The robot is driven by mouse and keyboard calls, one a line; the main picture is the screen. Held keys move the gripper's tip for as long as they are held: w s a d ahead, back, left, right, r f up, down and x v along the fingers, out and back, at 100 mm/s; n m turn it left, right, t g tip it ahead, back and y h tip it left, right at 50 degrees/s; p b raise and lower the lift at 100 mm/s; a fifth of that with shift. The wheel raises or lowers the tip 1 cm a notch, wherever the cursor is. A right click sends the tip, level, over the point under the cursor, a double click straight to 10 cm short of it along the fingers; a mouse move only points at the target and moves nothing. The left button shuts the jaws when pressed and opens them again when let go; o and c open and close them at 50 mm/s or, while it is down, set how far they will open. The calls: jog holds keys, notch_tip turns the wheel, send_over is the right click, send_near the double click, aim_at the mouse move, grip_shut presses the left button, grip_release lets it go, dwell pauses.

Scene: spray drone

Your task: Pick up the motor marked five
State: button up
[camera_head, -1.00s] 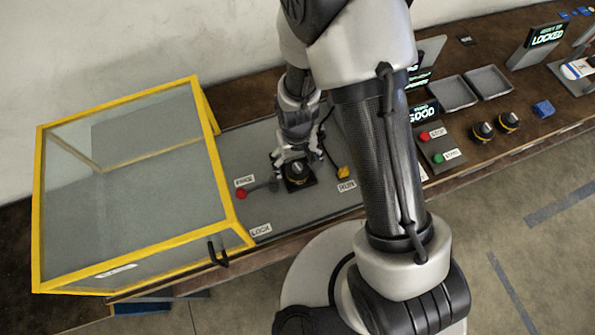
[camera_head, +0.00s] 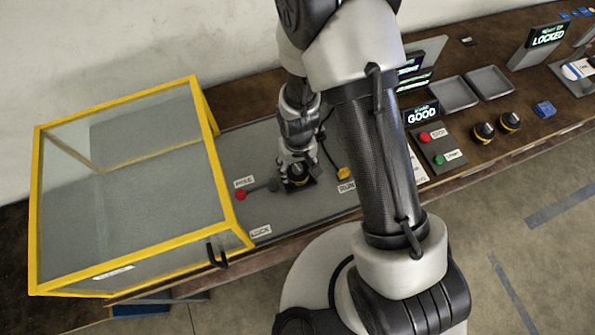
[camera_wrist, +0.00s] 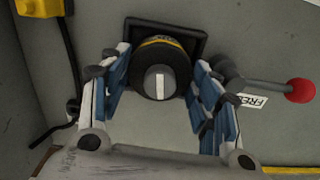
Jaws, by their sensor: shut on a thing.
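A black motor with a yellow band (camera_head: 298,178) sits in a dark square holder on the grey plate, beside the yellow-framed box. In the wrist view the motor (camera_wrist: 161,84) shows a white bar on its top; I cannot read a number on it. My gripper (camera_head: 297,166) is down at this motor. In the wrist view its blue-padded fingers (camera_wrist: 158,92) stand on both sides of the motor and are shut on it. The motor is still in its holder (camera_wrist: 130,30).
A clear box with a yellow frame (camera_head: 38,200) stands left. A red-knobbed lever (camera_wrist: 300,90) lies close beside the holder, and a yellow part with a cable (camera_head: 343,173) is on the other side. Two similar motors (camera_head: 484,131) and two grey trays (camera_head: 455,94) are at right.

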jog(key=c, duration=0.7)
jog(key=shift+r, duration=0.1)
jog(key=shift+c, duration=0.2)
